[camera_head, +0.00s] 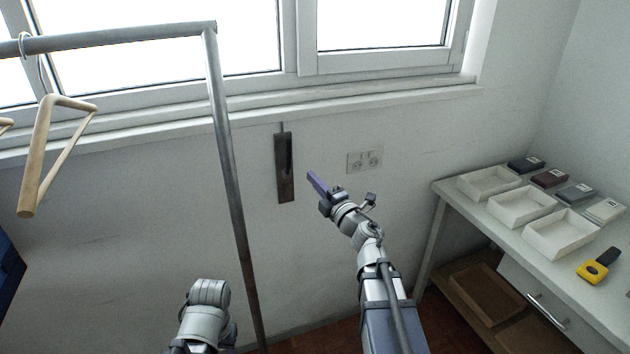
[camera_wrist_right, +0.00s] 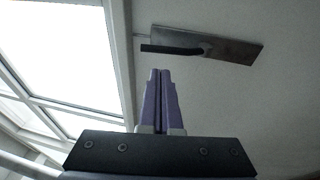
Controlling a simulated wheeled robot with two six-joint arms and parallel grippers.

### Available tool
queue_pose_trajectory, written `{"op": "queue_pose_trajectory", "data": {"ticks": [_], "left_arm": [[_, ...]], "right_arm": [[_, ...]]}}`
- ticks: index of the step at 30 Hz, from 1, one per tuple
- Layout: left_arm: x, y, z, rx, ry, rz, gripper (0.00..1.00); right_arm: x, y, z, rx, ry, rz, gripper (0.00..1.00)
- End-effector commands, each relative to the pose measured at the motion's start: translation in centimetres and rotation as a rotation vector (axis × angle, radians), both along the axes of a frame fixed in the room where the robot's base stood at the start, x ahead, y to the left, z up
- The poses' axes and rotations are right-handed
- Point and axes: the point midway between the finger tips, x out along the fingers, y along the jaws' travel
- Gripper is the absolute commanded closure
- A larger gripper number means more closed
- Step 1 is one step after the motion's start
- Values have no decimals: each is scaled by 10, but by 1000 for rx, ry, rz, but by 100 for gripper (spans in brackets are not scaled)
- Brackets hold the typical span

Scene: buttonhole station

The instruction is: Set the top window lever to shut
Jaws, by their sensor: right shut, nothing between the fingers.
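The window lever's dark metal plate (camera_head: 284,186) is on the wall below the window sill, and it shows in the right wrist view (camera_wrist_right: 232,50). Its black handle (camera_head: 289,150) runs along the upper half of the plate, pointing up toward the window; the right wrist view shows the handle (camera_wrist_right: 168,49) reaching from mid-plate toward the window side. My right gripper (camera_head: 313,178), with purple fingers, is shut and empty, just right of the plate. In the right wrist view its fingertips (camera_wrist_right: 160,74) are apart from the handle. My left arm shows at the bottom, but its gripper is not visible.
A metal rail (camera_head: 232,180) with a wooden hanger (camera_head: 38,160) stands left of the lever. A wall socket (camera_head: 364,160) is to its right. A side table (camera_head: 470,208) at the right bears white trays (camera_head: 525,206), small boxes and a yellow-black tool (camera_head: 597,267).

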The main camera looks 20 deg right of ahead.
Motion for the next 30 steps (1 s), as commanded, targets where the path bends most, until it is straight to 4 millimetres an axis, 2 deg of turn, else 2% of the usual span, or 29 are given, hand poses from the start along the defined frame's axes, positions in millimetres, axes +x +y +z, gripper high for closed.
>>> {"op": "queue_pose_trajectory", "data": {"ticks": [1, 6, 13, 19, 30], "left_arm": [[0, 0, 4, 0, 0, 0, 50], [0, 0, 9, 0, 0, 0, 50], [0, 0, 14, 0, 0, 0, 50], [0, 0, 16, 0, 0, 0, 50], [0, 0, 16, 0, 0, 0, 50]], "right_arm": [[16, 3, 4, 0, 0, 3, 100], [49, 10, 9, 1, 0, 2, 100], [83, 19, 14, 1, 0, 1, 100], [97, 23, 16, 1, 0, 0, 100], [100, 24, 16, 1, 0, -1, 100]]}}
